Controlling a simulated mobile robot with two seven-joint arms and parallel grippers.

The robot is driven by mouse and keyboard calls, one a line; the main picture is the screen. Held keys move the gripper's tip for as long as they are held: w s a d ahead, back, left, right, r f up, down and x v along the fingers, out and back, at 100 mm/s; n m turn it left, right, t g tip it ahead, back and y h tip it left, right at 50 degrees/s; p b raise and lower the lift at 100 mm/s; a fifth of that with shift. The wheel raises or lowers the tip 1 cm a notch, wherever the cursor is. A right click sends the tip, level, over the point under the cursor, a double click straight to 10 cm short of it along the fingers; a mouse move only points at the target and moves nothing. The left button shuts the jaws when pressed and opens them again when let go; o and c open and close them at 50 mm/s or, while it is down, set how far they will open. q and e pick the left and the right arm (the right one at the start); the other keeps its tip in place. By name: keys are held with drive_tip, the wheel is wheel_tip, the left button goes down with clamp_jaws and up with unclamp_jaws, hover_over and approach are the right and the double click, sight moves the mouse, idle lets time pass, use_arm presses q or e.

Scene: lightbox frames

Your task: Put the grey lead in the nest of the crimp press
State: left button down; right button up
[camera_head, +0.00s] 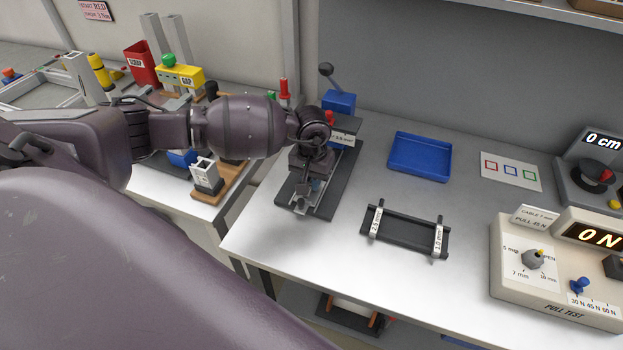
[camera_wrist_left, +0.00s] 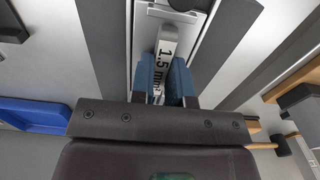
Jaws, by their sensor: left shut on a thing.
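The crimp press (camera_head: 338,103), with a blue head and a lever, stands on a dark base on the white bench. My left gripper (camera_head: 303,200) is low over the front of its base. In the left wrist view my left gripper (camera_wrist_left: 163,78) is shut on a pale grey bar marked 1.5 mm (camera_wrist_left: 167,48), lying along the press's light channel. I cannot tell whether this bar is the grey lead. No separate grey lead can be made out, and the arm hides part of the press and its nest. My right gripper is out of view.
A black rack (camera_head: 408,228) with 2.5 and 1.0 labelled pieces is right of the press. An empty blue tray (camera_head: 420,164) lies behind it. A pull tester (camera_head: 555,270) stands at the right. A second bench with fixtures is at the left.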

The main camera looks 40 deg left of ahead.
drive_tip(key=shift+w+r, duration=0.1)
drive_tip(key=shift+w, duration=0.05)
use_arm(q)
drive_tip(key=shift+f, duration=0.1)
drive_tip(key=c, duration=1.2)
unclamp_jaws()
drive_tip(key=shift+o, duration=0.5)
drive_tip(key=shift+r, duration=0.2)
wheel_tip(320, 180, up, 12)
drive_tip(key=shift+b, duration=0.4)
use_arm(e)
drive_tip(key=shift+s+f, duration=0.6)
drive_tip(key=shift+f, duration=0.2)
